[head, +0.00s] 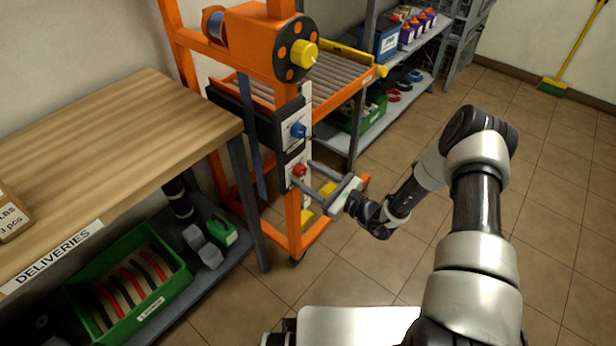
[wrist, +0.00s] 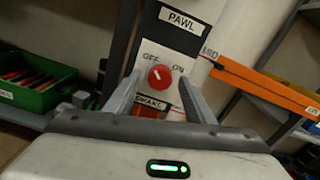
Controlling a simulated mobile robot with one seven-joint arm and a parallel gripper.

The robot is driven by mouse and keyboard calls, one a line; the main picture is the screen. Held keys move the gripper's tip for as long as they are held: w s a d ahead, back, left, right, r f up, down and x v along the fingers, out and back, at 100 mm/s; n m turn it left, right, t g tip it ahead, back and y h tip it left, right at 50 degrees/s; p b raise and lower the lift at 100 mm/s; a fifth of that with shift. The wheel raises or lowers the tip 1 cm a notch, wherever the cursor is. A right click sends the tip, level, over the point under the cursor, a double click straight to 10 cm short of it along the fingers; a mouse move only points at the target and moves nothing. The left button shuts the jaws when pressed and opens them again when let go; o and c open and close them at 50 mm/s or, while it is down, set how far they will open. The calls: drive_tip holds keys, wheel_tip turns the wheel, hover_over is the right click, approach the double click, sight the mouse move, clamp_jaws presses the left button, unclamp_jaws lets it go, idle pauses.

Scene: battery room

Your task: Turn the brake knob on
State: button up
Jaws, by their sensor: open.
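The red brake knob (head: 299,169) is on a pale panel on the orange frame, below a blue knob. In the wrist view the knob (wrist: 160,77) sits between the words OFF on its left and ON on its right, above a BRAKE label (wrist: 152,103). Its white mark appears to lean up and left, toward OFF. My gripper (head: 303,173) is open, its fingers reaching toward the panel on both sides of the knob. In the wrist view the knob shows between the fingertips; I cannot tell whether either finger touches it.
A blue knob (head: 298,130) is above, and a PAWL label (wrist: 180,18) shows in the wrist view. An orange drum with a yellow hub (head: 304,54) is higher up. A wooden table (head: 90,140) stands left, a roller rack (head: 340,75) behind. Floor at right is clear.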

drive_tip(key=shift+w+a, duration=0.1)
drive_tip(key=c, duration=1.1)
drive_tip(key=shift+o, duration=0.2)
drive_tip(key=shift+m, duration=0.4)
drive_tip(key=m, duration=0.3)
drive_tip(key=shift+m, duration=0.4)
drive_tip(key=m, duration=0.4)
drive_tip(key=shift+m+p, duration=0.3)
drive_tip(key=shift+p, duration=0.1)
drive_tip(key=m, duration=0.4)
drive_tip(key=shift+m+p, duration=0.3)
drive_tip(key=shift+m, duration=2.1)
